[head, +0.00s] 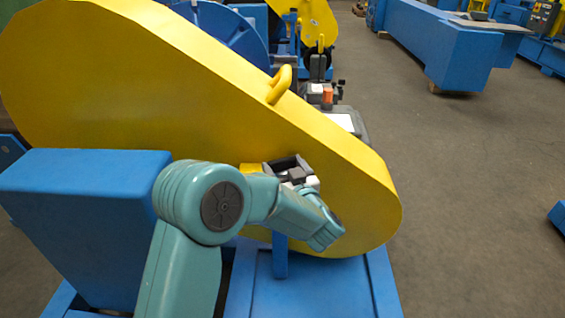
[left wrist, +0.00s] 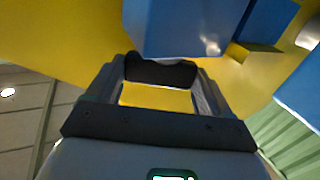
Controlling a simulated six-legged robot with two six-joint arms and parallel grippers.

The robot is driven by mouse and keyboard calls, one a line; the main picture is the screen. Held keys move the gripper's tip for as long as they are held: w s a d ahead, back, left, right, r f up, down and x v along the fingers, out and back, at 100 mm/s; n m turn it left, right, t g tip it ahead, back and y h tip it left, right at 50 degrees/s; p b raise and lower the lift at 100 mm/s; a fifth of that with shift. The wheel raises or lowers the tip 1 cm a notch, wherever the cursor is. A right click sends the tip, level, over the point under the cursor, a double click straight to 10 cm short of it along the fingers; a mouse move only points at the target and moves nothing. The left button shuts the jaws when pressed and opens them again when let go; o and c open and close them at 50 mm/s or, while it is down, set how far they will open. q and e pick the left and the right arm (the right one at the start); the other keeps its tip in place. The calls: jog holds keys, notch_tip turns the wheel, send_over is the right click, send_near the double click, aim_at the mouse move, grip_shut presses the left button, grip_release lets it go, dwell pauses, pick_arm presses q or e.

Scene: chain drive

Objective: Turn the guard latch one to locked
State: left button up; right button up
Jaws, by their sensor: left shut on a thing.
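The large yellow chain guard (head: 190,75) fills the left and middle of the head view, with a yellow handle (head: 281,85) on its top edge. My left gripper (head: 288,168) is at the guard's front face, near its lower right end, beside a blue upright post (head: 280,256). In the left wrist view the dark fingers (left wrist: 160,75) come together under a blue part (left wrist: 190,25), with yellow showing between them. The gripper is shut on guard latch one, which the fingers mostly hide. I cannot read the latch's angle. My right gripper is in neither view.
A blue housing (head: 85,215) stands close on the left of my arm. A blue base (head: 325,290) lies below the guard. Behind the guard are a grey device with an orange part (head: 327,94) and other blue machines (head: 450,50).

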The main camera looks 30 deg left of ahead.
pick_arm(q)
jog(key=shift+w+d+r+n+g+y+p, duration=0.1)
jog(key=shift+n+g+y+p, duration=0.5)
jog(key=shift+g, duration=0.4)
jog(key=shift+w+a+n+g+y+p, duration=0.1)
jog(key=shift+n+g+y+p, duration=0.15)
jog(key=shift+n+g+p, duration=0.45)
jog(key=shift+w+d+r+n+g+y+p, duration=0.1)
jog(key=shift+n+g+y+p, duration=0.3)
jog(key=shift+n+g, duration=0.65)
jog(key=shift+f+g, duration=0.1)
jog(key=shift+g, duration=0.35)
jog(key=o, duration=0.9)
jog(key=shift+o, duration=0.2)
jog(key=shift+m, duration=0.25)
